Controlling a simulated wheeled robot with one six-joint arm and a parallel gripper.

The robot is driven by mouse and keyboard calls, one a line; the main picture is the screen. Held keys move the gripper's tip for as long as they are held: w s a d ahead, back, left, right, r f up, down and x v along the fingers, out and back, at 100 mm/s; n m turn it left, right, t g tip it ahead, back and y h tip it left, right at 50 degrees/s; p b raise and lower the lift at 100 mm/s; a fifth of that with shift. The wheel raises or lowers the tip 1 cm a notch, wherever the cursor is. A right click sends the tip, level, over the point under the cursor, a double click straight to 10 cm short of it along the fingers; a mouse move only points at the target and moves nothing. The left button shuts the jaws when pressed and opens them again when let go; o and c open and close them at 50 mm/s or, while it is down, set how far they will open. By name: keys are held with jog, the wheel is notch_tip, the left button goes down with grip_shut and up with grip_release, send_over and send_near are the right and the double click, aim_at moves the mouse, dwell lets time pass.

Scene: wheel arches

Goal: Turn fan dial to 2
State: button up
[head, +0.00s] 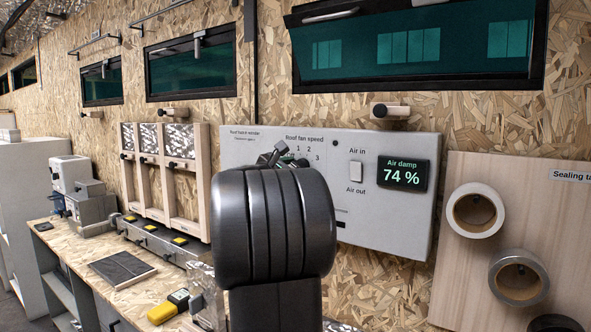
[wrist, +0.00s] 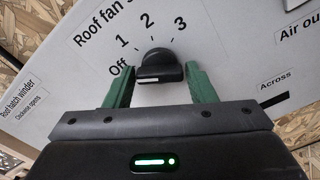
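The fan dial (wrist: 159,66) is a black knob on the white wall panel (wrist: 235,50), under the marks Off, 1, 2 and 3 in the wrist view. My gripper (wrist: 158,78) has its two green fingers spread, one on each side of the dial. The fingers look very close to the dial's sides; I cannot tell whether they touch. A pale mark shows on the dial's near face, but which number it points to is unclear. In the head view, the panel (head: 375,222) carries the "Roof fan speed" label, and my arm hides most of the dial.
Right of the dial are a white air switch (head: 356,172) and an "Air damp 74 %" display (head: 402,174). A tilted window (head: 420,45) is above. Tape rolls (head: 474,210) hang at the right. A workbench (head: 75,245) with boxes and a yellow tool (head: 168,307) is at the left.

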jog(key=c, duration=0.6)
jog(key=shift+o, duration=0.2)
jog(key=shift+f+m+b, duration=0.1)
jog(key=shift+m+b, duration=0.2)
jog(key=shift+b, duration=0.25)
jog(key=m+b, duration=1.4)
jog(key=shift+m, duration=0.7)
